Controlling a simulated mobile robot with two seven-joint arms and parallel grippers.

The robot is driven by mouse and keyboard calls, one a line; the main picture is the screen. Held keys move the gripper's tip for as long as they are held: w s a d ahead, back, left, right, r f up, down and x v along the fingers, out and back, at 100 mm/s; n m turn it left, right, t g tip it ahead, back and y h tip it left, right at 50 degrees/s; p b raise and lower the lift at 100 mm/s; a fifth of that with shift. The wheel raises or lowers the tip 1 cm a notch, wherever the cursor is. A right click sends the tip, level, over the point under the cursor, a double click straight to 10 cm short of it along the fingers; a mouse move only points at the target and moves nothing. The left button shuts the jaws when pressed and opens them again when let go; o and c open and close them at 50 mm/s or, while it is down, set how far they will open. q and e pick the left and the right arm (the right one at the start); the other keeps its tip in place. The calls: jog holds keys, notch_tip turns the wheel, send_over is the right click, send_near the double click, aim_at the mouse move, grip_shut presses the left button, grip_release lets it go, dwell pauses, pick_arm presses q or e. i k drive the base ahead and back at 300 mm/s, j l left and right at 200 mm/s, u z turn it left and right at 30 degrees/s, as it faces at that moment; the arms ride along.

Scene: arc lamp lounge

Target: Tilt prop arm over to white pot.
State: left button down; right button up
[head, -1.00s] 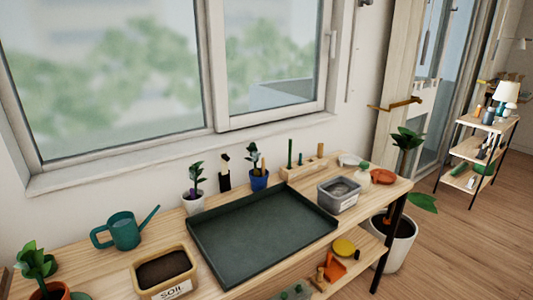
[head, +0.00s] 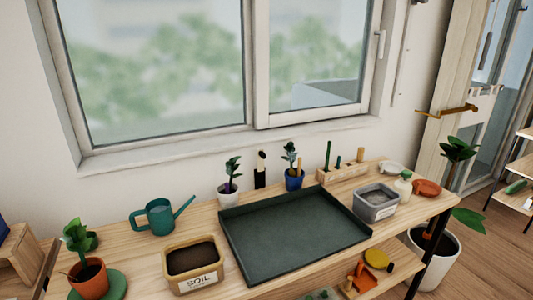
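A small white pot (head: 229,196) with a leafy plant stands on the wooden bench, behind the left part of the dark green tray. A purple piece shows at the plant's base. A larger white pot (head: 446,262) with a tall plant stands on the floor at the bench's right end. I cannot tell which thing is the prop arm. Neither of my grippers is in view.
The empty tray (head: 290,245) fills the bench's middle. A teal watering can (head: 160,217), a soil box (head: 193,283) and a terracotta pot (head: 91,281) are at left. A grey bin (head: 376,213), a wooden tool block (head: 343,174) and an orange dish (head: 427,188) are at right.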

aim_at(261, 155)
jog(key=l+u, duration=0.1)
jog(key=u, duration=0.2)
jog(key=l+u, duration=0.25)
jog(key=i+l+u, duration=0.2)
jog(key=l, duration=0.2)
jog(key=l+u, duration=0.25)
jog(key=l, duration=0.5)
jog(key=k+l+u, duration=0.15)
jog(key=l, duration=0.3)
jog(key=i, duration=0.05)
